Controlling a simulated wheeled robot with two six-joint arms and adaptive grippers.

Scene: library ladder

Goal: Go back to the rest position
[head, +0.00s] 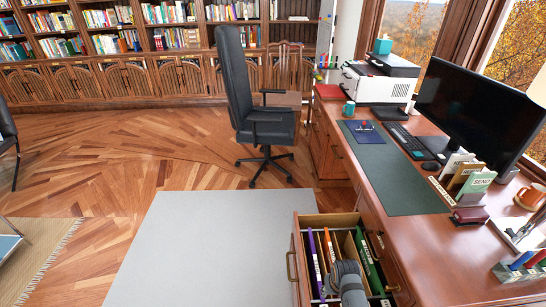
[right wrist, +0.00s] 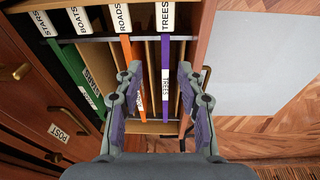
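My right gripper (right wrist: 163,75) is open in the right wrist view, its two fingers spread above an open file drawer (right wrist: 206,35). A purple folder labelled TREES (right wrist: 165,60) and an orange folder labelled ROADS (right wrist: 126,48) stand in the drawer between and just beyond the fingers. I cannot tell whether the fingers touch them. In the head view, my grey right wrist (head: 347,280) covers part of the drawer (head: 301,262), and the fingertips are hidden. My left gripper is not in view.
The drawer juts out from the desk (head: 440,255), which carries a monitor (head: 480,110), printer (head: 375,85) and card holder (head: 470,180). A black chair (head: 262,120) stands behind the grey mat (head: 210,245). Bookshelves line the back wall.

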